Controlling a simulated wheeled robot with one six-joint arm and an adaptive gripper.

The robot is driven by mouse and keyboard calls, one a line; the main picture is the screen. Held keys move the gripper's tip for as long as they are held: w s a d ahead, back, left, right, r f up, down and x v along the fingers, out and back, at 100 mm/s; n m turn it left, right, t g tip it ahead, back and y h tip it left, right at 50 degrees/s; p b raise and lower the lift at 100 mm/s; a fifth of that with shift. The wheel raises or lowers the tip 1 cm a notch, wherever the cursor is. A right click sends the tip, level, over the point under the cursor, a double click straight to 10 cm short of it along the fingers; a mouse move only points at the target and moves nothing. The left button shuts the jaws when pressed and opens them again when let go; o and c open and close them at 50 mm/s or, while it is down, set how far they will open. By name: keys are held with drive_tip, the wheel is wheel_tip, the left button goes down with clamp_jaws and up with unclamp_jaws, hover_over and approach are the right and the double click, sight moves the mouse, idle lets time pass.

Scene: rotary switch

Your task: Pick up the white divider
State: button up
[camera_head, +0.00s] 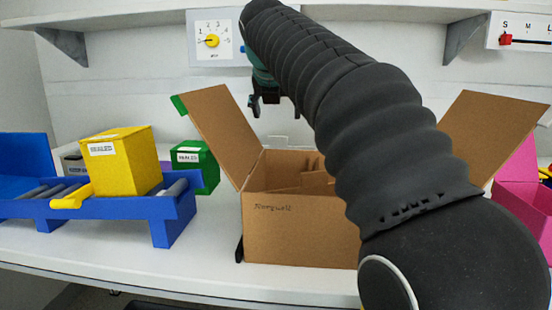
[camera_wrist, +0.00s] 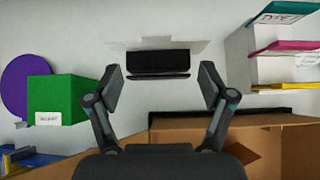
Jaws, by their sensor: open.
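A pale, thin panel (camera_wrist: 196,45), which looks like the white divider, shows in the wrist view against the white surface. Its outline is faint and a black block (camera_wrist: 157,62) covers its middle. In the head view a faint pale outline (camera_head: 284,140) behind the cardboard box may be the same panel. My gripper (camera_wrist: 162,85) is open, its fingers to either side of the black block, with nothing between the pads. In the head view my gripper (camera_head: 272,104) hangs above and behind the box, partly hidden by my arm.
The open cardboard box (camera_head: 300,228) stands in front, flaps raised. Left are a blue roller stand (camera_head: 165,228) with a yellow box (camera_head: 125,165), and a green box (camera_head: 207,168). A magenta bin (camera_head: 520,195) is right. A dial panel (camera_head: 212,41) is on the wall.

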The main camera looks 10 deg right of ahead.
sight(278, 138)
drive_tip(key=b+x, duration=0.1)
drive_tip(key=x, duration=0.5)
drive_tip(key=shift+w+f, duration=0.15)
drive_tip(key=shift+f, duration=0.15)
drive_tip(key=shift+a+b+x, duration=0.15)
drive_tip(key=shift+b+x, duration=0.1)
drive_tip(key=shift+x, duration=1.1)
drive_tip(key=shift+a+b+x, duration=0.1)
drive_tip(key=shift+b+x, duration=0.15)
drive_tip(key=shift+x, duration=1.15)
drive_tip(key=shift+w, duration=0.1)
drive_tip(key=c, duration=1.1)
